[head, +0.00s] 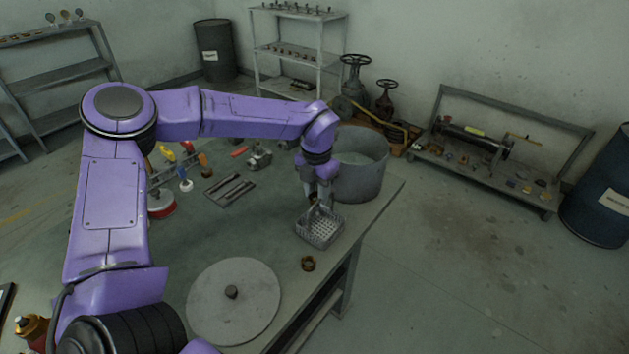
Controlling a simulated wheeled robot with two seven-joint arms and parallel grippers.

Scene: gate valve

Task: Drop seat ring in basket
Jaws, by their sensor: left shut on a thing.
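My left gripper (318,193) points down just above the wire basket (320,230), near the table's right edge. It is shut on a small brownish thing (312,199) that looks like a seat ring, mostly hidden by the fingers. The basket is a small grey mesh box; its inside is partly hidden by the gripper. My right gripper is not in view.
A large grey tub (359,165) stands right behind the gripper. A round grey disc with a knob (234,303) lies at the front. A tray (229,189), a small valve part (259,158) and several coloured tools are farther back left. The table's right edge is close.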

